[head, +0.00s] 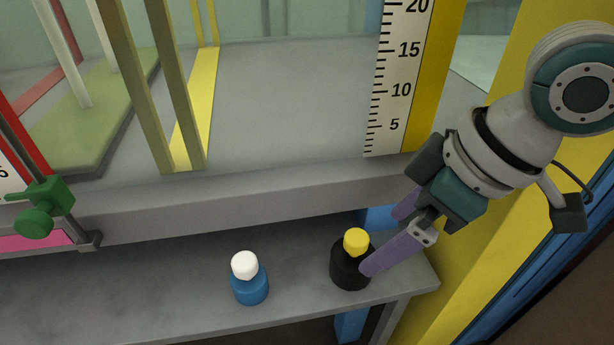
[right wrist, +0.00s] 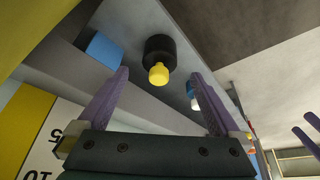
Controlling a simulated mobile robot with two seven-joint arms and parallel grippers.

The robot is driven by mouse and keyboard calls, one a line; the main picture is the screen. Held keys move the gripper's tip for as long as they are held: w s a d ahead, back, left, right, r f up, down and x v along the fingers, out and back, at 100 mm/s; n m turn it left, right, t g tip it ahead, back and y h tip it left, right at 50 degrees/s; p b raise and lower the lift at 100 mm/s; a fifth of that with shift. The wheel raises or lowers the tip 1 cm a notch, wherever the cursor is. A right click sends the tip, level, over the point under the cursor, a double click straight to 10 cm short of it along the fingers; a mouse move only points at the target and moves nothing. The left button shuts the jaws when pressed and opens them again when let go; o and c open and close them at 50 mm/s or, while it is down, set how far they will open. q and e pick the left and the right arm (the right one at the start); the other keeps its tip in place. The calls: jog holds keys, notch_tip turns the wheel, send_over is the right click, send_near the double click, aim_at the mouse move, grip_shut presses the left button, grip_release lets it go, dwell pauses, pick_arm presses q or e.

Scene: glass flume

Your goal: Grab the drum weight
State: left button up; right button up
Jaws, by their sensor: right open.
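Two small capped drum-like things stand on the grey shelf. One is a black drum with a yellow knob (head: 350,266), near the shelf's right end; it also shows in the right wrist view (right wrist: 160,52). The other is a blue drum with a white top (head: 249,283), to its left. My right gripper (head: 382,240) is open and empty, its purple fingers close to the black drum. One finger overlaps that drum's right side in the head view; contact cannot be told. In the right wrist view the yellow knob shows between the fingers. Purple finger-like parts (right wrist: 307,141) show at the right edge there, perhaps my left gripper's.
The grey shelf (head: 150,292) lies below the flume's ledge (head: 250,187). A ruler (head: 397,85) and a yellow post (head: 508,195) stand close to my right arm. A green clamp (head: 42,205) is at the left. The shelf is clear left of the blue drum.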

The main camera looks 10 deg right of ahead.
aim_at(358, 256)
jog(key=b+x, duration=0.2)
jog(key=x, duration=0.2)
jog(key=shift+s, duration=0.1)
jog(key=b+x, duration=0.2)
jog(key=x, duration=0.1)
jog(key=b+x, duration=0.1)
jog(key=shift+w+a+f+b, duration=0.1)
jog(key=shift+w+a+b, duration=0.1)
jog(key=shift+w+b, duration=0.15)
jog(key=shift+w+a+f, duration=0.15)
jog(key=shift+a+f, duration=0.1)
jog(key=shift+f, duration=0.2)
jog(key=shift+c, duration=0.4)
grip_shut()
jog(key=shift+r, duration=0.15)
